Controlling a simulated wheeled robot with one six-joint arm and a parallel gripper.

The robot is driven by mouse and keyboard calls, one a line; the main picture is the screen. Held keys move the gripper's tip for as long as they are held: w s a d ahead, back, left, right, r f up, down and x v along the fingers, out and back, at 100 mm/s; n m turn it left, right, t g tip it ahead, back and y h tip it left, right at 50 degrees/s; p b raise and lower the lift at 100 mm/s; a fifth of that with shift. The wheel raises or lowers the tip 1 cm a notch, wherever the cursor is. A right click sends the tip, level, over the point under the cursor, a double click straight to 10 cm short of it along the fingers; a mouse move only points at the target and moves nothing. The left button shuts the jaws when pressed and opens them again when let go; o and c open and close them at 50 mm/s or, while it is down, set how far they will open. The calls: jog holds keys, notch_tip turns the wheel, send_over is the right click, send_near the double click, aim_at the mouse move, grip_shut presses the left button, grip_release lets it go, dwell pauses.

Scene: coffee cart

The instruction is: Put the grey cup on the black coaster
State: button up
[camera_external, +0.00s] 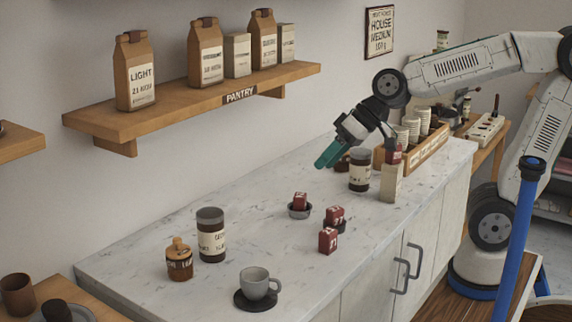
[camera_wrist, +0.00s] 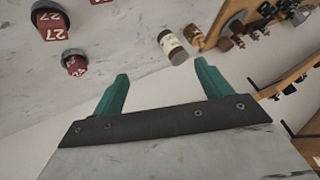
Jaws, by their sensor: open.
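The grey cup (camera_external: 254,284) stands upright at the front of the marble counter, its handle toward the right. It rests on the black coaster (camera_external: 243,304), whose dark rim shows around the cup's base. My gripper (camera_external: 328,157) is well away from both, above the back part of the counter near the wall. Its green fingers (camera_wrist: 157,82) are spread in the wrist view with nothing between them. The cup and coaster are not in the wrist view.
A white-labelled jar (camera_external: 211,238) and a brown jug (camera_external: 179,262) stand left of the cup. Red blocks (camera_external: 328,240) and a small dark bowl (camera_external: 299,211) sit mid-counter. Another jar (camera_external: 360,172) and a wooden crate of cups (camera_external: 430,147) are near my gripper. A pantry shelf (camera_external: 200,104) hangs above.

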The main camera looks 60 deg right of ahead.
jog(key=s+d+f+m+g+h, duration=0.1)
jog(key=s+d+f+g+h, duration=0.1)
jog(key=s+d, duration=0.6)
jog(key=s+d+f+m+g+h, duration=0.1)
jog(key=s+d+f+g+h, duration=0.1)
jog(key=s+d, duration=0.6)
jog(key=shift+s+d+f+g+h, duration=0.4)
jog(key=shift+d+h, duration=0.3)
jog(key=shift+d, duration=0.4)
